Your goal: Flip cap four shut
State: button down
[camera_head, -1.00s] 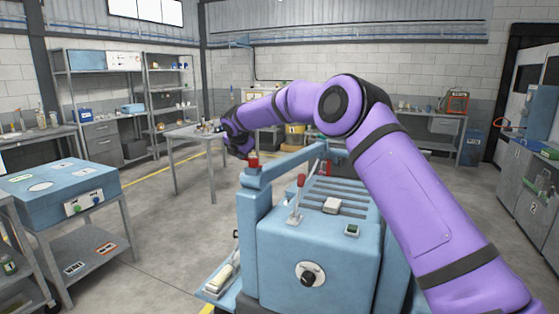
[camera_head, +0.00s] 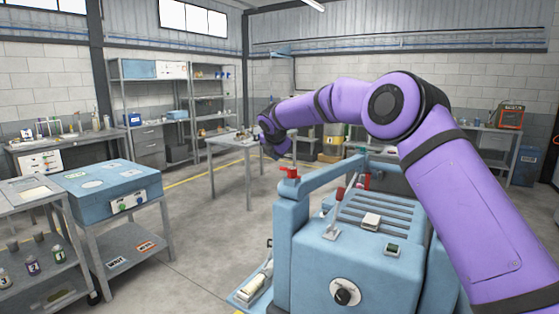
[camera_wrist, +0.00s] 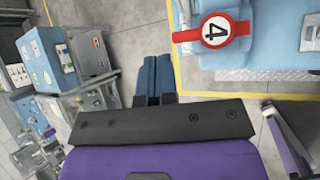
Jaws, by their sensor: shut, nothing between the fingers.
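A red cap with a white disc marked 4 (camera_wrist: 216,30) shows at the upper right of the wrist view, on a light blue body. Whether it stands open or shut I cannot tell. In the head view a red cap (camera_head: 290,173) sits on a post of the blue machine (camera_head: 310,270), its number not readable. My gripper (camera_wrist: 153,60) has its dark blue fingers together and empty, left of and apart from cap four in the wrist view. In the head view my gripper's end (camera_head: 275,148) is just above and left of the red cap, and the fingers are not clear.
A blue box (camera_head: 110,187) rests on a grey stand at the left. A grey table (camera_head: 232,141) stands behind my gripper. The floor (camera_head: 205,240) between stand and machine is clear.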

jog(key=s+a+r, duration=0.4)
jog(key=s+r, duration=0.1)
jog(key=r, duration=0.4)
jog(key=s+d+r+m+g, duration=0.1)
jog(key=s+d+r+m, duration=0.35)
jog(key=s+d, duration=0.4)
jog(key=s+d+r+m, duration=0.4)
jog(key=s+d+m, duration=0.15)
jog(key=s, duration=0.55)
jog(key=s+d+f+m, duration=0.1)
jog(key=s+d+m, duration=0.3)
jog(key=s, duration=0.4)
jog(key=s+d+f+m+g, duration=0.1)
jog(key=s+d+f+m, duration=0.2)
jog(key=s, duration=0.5)
jog(key=s+d+m, duration=0.4)
jog(key=s+d, duration=0.1)
jog(key=s, duration=0.3)
jog(key=s+d+f+m, duration=0.1)
jog(key=s+f+m, duration=0.2)
jog(key=s, duration=0.3)
jog(key=s+d+f+m+y, duration=0.1)
jog(key=s+d+f+m, duration=0.1)
jog(key=s+f, duration=0.3)
jog(key=shift+s+m+g, duration=0.3)
jog(key=shift+s+m, duration=0.4)
jog(key=shift+s, duration=0.4)
